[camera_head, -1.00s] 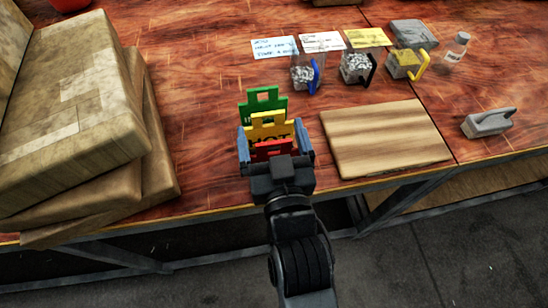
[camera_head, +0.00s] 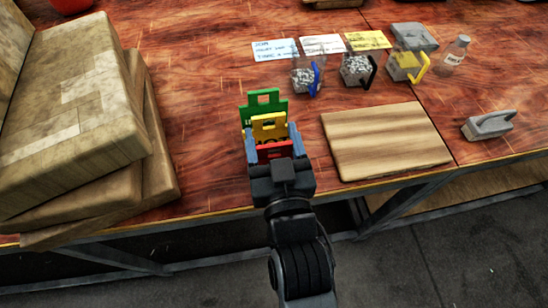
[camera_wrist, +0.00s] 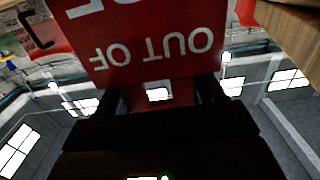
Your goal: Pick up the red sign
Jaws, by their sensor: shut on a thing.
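The red sign (camera_head: 275,150) is between the blue-grey fingers of my gripper (camera_head: 273,146), at the front of the wooden table. In the wrist view the red sign (camera_wrist: 160,45) fills the upper middle, with white letters reading "OUT OF" upside down. My gripper (camera_wrist: 158,95) is shut on its narrow end, which has a cut-out. A yellow sign (camera_head: 268,124) and a green sign (camera_head: 264,100) stand just behind the red one. My gripper hides the lower part of the red sign in the head view.
Stacked cardboard boxes (camera_head: 80,110) stand at the left. A wooden board (camera_head: 386,142) lies to the right, with a grey handled block (camera_head: 487,124) beyond it. Clear cups with coloured handles, paper notes (camera_head: 276,49) and a bottle (camera_head: 455,50) are farther back.

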